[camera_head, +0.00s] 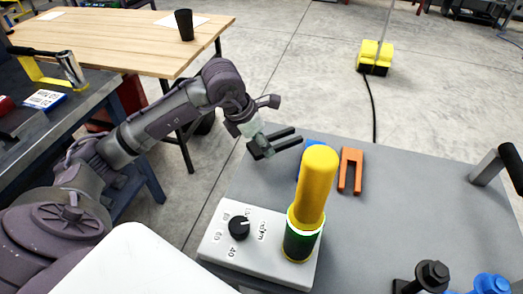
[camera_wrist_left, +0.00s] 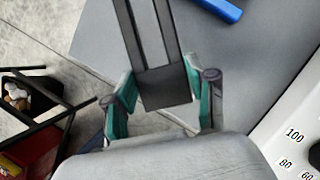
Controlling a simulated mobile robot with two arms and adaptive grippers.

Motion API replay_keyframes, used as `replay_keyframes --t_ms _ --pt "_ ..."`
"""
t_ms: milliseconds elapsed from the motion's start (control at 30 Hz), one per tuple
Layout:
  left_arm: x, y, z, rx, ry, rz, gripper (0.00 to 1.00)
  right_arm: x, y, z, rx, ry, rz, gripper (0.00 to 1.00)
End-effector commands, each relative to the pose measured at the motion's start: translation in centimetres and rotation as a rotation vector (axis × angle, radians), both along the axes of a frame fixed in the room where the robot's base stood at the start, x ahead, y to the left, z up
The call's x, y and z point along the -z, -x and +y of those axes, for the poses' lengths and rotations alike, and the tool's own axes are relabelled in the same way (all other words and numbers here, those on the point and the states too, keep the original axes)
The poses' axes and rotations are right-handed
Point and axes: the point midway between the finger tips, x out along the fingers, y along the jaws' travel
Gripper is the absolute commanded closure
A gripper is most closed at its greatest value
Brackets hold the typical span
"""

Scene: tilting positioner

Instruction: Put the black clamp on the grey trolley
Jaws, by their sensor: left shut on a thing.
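The black clamp (camera_head: 275,143) is a dark two-pronged fork. My left gripper (camera_head: 252,134) is shut on its solid end, and the prongs point right in the head view. In the left wrist view the clamp (camera_wrist_left: 166,86) sits between the two green-padded fingers, prongs pointing away. The grey trolley (camera_head: 405,205) has a flat grey top, and the clamp shows at its far left corner. I cannot tell whether the clamp touches the top or hangs above it. My right gripper is not in view.
On the trolley are a blue clamp (camera_head: 312,150), an orange clamp (camera_head: 350,170), a yellow-and-green cylinder (camera_head: 315,185) and a dial box (camera_head: 220,239). Black (camera_head: 432,275) and blue knobs (camera_head: 490,284) stand front right. The trolley's middle right is clear.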

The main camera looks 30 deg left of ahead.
Motion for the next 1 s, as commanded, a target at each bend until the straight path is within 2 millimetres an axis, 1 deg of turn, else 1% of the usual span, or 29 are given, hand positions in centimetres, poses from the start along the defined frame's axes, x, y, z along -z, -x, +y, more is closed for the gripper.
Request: replay_keyframes --t_ms 100,233,333,500,533,600,667,1000 --pt "1.7 0.1 0.0 -0.001 0.001 0.003 1.0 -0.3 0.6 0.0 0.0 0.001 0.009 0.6" --pt "3.1 0.0 0.0 -0.001 0.001 0.001 1.0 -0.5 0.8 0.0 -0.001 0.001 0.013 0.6" --pt "3.5 0.0 -0.1 0.0 0.002 -0.003 1.0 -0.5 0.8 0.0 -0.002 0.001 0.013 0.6" --pt "3.5 0.0 -0.1 0.0 0.002 -0.003 1.0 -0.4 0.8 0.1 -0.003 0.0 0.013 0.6" --pt "3.7 0.1 -0.1 -0.001 0.0 0.002 0.41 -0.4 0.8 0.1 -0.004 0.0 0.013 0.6" --pt "3.7 0.1 -0.1 -0.001 0.0 0.002 0.29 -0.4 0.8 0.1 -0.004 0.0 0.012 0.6" --pt "3.7 0.1 -0.1 -0.001 0.0 0.002 0.19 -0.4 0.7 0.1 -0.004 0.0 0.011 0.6" --pt "3.5 0.1 0.0 -0.001 -0.001 0.002 0.19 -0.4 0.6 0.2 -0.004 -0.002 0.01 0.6"
